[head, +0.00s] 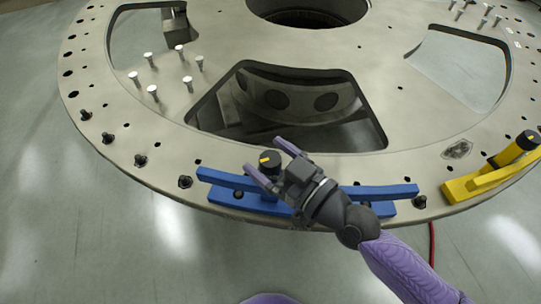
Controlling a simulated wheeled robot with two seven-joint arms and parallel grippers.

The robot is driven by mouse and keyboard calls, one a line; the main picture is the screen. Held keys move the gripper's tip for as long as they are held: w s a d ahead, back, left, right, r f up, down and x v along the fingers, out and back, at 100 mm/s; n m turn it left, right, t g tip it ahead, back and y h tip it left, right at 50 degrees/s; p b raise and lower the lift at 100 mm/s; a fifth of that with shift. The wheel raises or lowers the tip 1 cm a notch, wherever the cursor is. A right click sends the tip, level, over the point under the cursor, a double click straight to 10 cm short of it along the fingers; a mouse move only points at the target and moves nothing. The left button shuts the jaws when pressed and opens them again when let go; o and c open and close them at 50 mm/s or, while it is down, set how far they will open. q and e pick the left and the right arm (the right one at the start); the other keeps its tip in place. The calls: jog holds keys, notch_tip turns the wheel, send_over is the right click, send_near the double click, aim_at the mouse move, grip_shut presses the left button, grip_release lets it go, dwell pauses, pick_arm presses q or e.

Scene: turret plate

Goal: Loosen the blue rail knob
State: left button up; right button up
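The blue rail (377,191) lies along the near rim of the large grey turret plate (225,148). Its black knob (270,160), with a yellow mark on top, stands upright on the rail's left half. My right gripper (268,161) comes in from the lower right, with its two purple fingers spread on either side of the knob. I cannot tell whether the fingers touch it. The gripper and wrist hide the middle of the rail. My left gripper is not in view.
Black bolts (140,160) line the left rim. Silver pins (153,91) stand on the upper left. The plate has large cutouts. A red cable (432,245) hangs below the rim.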

jog(key=b+v, duration=0.1)
jog(key=v, duration=0.9)
jog(key=shift+b, duration=0.3)
